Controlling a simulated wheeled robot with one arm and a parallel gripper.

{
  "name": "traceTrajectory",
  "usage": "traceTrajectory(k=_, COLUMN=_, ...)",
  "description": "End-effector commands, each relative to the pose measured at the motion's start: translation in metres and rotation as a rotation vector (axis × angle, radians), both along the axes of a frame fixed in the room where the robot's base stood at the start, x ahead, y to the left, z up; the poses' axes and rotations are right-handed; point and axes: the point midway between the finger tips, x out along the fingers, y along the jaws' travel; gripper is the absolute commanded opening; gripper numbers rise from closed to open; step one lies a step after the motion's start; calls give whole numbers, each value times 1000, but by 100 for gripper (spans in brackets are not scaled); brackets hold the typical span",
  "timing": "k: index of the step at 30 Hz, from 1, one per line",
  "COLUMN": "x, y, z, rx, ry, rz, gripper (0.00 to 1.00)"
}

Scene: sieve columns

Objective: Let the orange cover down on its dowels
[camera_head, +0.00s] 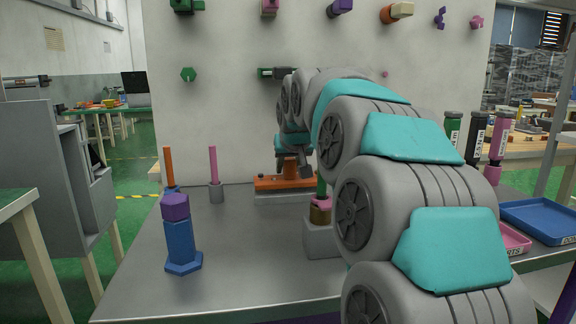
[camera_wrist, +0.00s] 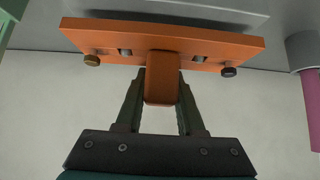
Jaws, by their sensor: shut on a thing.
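The orange cover (camera_head: 262,183) is a flat plate with an upright knob, over a low grey block (camera_head: 280,199) at the back of the metal table. My gripper (camera_wrist: 162,85) is shut on the cover's knob, one finger on each side. In the head view my gripper (camera_head: 290,165) is partly behind my arm. I cannot tell whether the cover touches the block or how the dowels sit in it.
A blue post with a purple top (camera_head: 180,240) stands front left. A grey block with stacked rings (camera_head: 320,235) is beside my arm. A blue tray (camera_head: 540,220) lies right.

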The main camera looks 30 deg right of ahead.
Motion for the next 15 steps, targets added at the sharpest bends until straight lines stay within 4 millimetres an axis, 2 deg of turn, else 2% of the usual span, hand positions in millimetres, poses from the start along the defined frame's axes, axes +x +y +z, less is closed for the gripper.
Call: traceTrajectory(k=15, x=0, y=0, z=-12, rx=0, ry=0, rz=0, gripper=0)
